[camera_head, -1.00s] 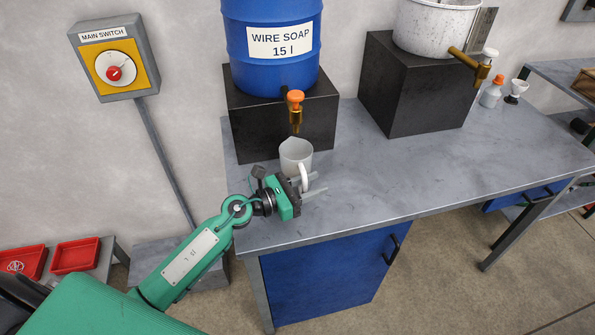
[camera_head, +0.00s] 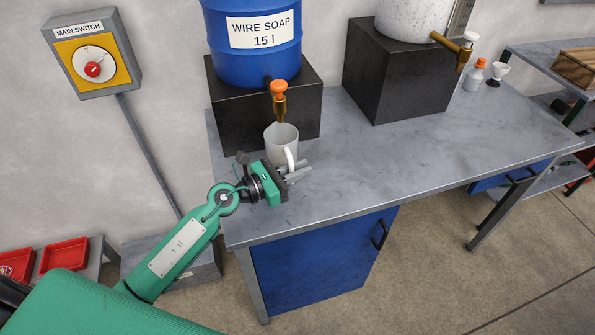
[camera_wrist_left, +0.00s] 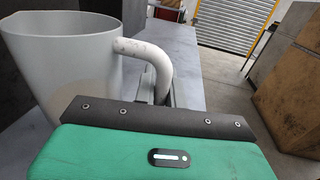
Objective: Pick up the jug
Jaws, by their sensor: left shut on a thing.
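The jug (camera_head: 281,142) is a light grey-white pitcher with a white handle. It stands upright on the grey workbench (camera_head: 380,168), below the orange-handled tap (camera_head: 279,98) of the blue WIRE SOAP drum. In the left wrist view the jug (camera_wrist_left: 62,62) fills the left side, and its handle (camera_wrist_left: 150,52) curves down behind the gripper body. My left gripper (camera_head: 293,172) is at the handle, on the near side of the jug. It is shut on the handle; the fingertips are mostly hidden in the wrist view. My right gripper does not show.
The blue drum (camera_head: 252,55) stands on a black block (camera_head: 300,112) behind the jug. A white pot (camera_head: 410,18) with a brass tap stands on another black block (camera_head: 395,85). Small bottles (camera_head: 473,76) are at the back right.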

